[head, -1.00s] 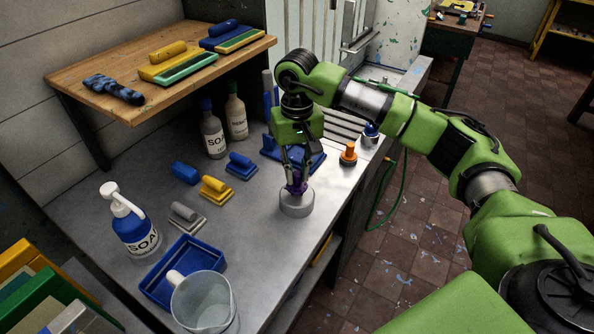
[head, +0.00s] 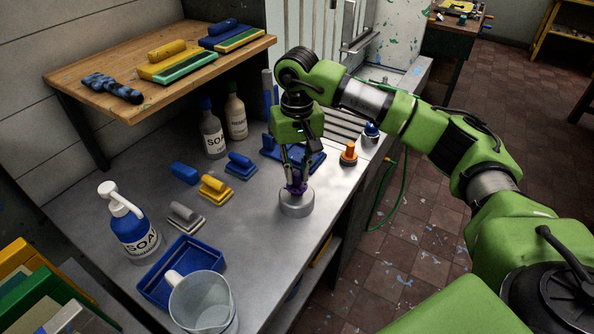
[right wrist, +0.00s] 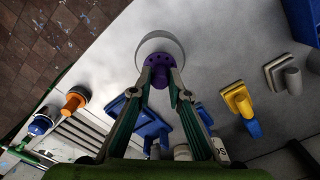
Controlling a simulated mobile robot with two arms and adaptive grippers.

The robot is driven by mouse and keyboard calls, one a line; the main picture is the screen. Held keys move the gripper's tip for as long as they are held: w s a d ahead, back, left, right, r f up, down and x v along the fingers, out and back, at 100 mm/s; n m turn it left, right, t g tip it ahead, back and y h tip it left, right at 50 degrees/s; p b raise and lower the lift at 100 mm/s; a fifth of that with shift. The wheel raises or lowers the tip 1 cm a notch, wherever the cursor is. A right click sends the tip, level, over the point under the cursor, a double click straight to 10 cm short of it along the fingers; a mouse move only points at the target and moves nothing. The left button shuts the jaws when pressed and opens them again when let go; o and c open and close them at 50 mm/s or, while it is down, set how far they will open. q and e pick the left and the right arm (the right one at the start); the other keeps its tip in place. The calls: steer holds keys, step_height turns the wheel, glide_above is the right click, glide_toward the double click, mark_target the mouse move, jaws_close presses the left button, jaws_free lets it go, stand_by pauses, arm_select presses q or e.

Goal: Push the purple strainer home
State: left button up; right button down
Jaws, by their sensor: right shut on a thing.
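The purple strainer (head: 297,187) is upright on a round grey metal collar (head: 297,205) on the bench. My right gripper (head: 296,170) points down and is shut on the strainer's top. In the right wrist view, the fingertips (right wrist: 160,75) close on the purple strainer (right wrist: 158,62), which overlaps the rim of the pale collar (right wrist: 178,42). How deep the strainer sits in the collar is hard to tell. My left gripper is not in view.
An orange-topped piece (head: 348,154) and a blue-topped piece (head: 371,133) stand to the right, near slats. Squeegee-like blocks, including a yellow one (head: 215,188), lie to the left. A soap bottle (head: 133,228), blue tray (head: 158,290) and clear jug (head: 203,305) stand in front.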

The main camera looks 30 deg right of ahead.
steer(key=shift+f, duration=0.2)
steer(key=shift+f+b, duration=1.05)
steer(key=shift+f, duration=0.1)
steer(key=c, duration=1.8)
jaws_free()
steer(key=shift+c, duration=0.2)
steer(key=shift+r, duration=0.1)
step_height(320, 180, up, 12)
